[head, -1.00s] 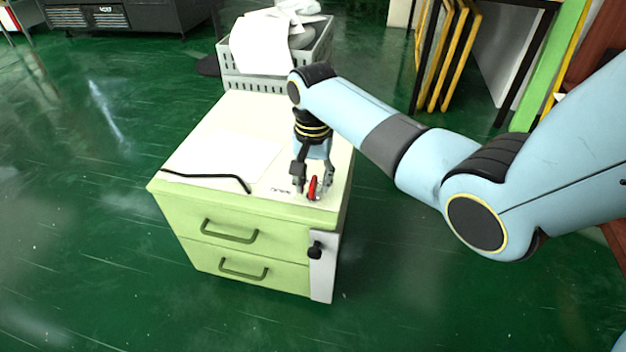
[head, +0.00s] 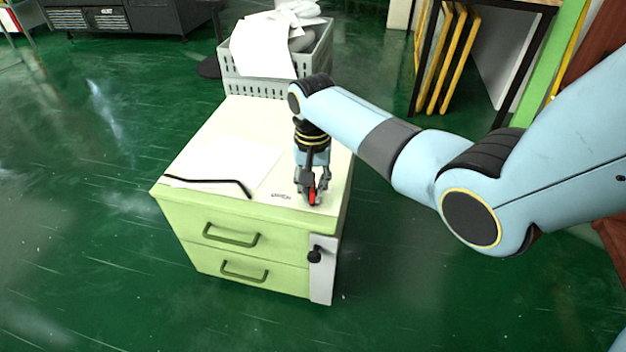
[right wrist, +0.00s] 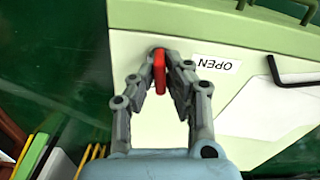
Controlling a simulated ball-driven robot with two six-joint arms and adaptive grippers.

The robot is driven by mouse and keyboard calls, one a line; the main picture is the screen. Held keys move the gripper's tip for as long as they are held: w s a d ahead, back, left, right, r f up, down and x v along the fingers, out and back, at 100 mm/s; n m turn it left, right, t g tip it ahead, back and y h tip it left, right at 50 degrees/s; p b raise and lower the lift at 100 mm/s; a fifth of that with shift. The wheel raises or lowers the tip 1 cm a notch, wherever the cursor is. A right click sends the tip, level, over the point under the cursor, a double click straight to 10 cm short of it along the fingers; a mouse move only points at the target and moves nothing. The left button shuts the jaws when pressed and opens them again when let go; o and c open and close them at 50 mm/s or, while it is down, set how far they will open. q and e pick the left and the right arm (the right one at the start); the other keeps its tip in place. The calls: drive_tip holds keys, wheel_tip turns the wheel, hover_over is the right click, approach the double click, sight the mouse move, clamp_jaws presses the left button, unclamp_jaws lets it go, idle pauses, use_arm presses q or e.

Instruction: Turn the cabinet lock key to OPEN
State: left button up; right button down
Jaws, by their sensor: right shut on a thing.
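The red key (head: 312,197) stands on the cabinet top near its front right corner. The key's lower end is hidden. My left gripper is not in view.
A white sheet (head: 235,160) and a bent black rod (head: 215,184) lie on the cabinet top, left of the key. A grey crate (head: 318,60) with white papers stands at its back. Yellow-edged frames (head: 450,65) lean beyond.

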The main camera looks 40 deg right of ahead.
drive_tip(key=shift+r+n+p, duration=0.3)
drive_tip(key=shift+n+p, duration=0.45)
drive_tip(key=shift+n, duration=0.15)
drive_tip(key=n+p, duration=0.1)
drive_tip(key=n, duration=0.1)
drive_tip(key=shift+f+n+p, duration=0.1)
drive_tip(key=shift+n+p, duration=0.3)
drive_tip(key=n+p, duration=0.2)
drive_tip(key=n, duration=0.3)
drive_tip(key=shift+f, duration=0.1)
drive_tip(key=n+p, duration=0.1)
drive_tip(key=n, duration=0.2)
drive_tip(key=shift+n, duration=0.4)
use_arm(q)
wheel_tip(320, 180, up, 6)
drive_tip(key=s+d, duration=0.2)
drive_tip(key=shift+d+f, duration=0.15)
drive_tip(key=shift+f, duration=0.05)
use_arm(e)
drive_tip(key=shift+f+n, duration=0.1)
drive_tip(key=shift+n, duration=1.1)
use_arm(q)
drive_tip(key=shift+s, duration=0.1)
